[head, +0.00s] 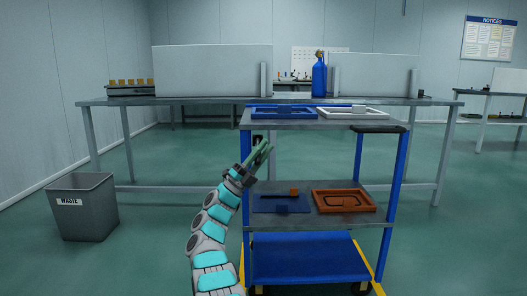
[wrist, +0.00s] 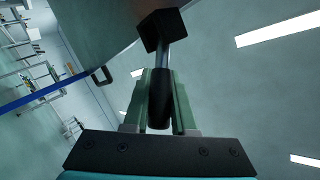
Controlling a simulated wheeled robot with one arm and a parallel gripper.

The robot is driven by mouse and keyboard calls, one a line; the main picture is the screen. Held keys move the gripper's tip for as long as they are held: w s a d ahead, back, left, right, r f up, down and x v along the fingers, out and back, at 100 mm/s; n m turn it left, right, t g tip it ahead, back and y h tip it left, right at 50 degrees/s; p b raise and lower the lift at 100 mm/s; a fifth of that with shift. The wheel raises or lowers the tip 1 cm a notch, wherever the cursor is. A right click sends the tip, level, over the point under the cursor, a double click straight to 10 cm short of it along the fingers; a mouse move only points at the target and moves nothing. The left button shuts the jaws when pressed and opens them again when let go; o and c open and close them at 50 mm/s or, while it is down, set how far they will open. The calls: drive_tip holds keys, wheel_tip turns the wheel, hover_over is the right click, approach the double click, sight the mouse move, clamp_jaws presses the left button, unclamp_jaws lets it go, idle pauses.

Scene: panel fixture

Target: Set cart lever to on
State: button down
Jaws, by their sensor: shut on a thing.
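The cart (head: 310,268) is blue with grey shelves and stands right of centre in the head view. The cart lever shows in the wrist view as a black grip (wrist: 160,101) on a silver rod that runs to a black block (wrist: 163,29). My gripper (head: 261,152) is beside the cart's left side, below its top shelf. In the wrist view my gripper's green fingers (wrist: 160,98) are shut around the black grip, one on each side. In the head view the fingers and the cart frame hide most of the lever. No on or off mark is readable.
The top shelf (head: 316,124) carries a blue tray (head: 283,113) and a white tray (head: 352,113). A long table (head: 210,99) stands behind. A waste bin (head: 82,207) is at left.

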drive_tip(key=c, duration=0.7)
unclamp_jaws()
drive_tip(key=shift+v, duration=3.9)
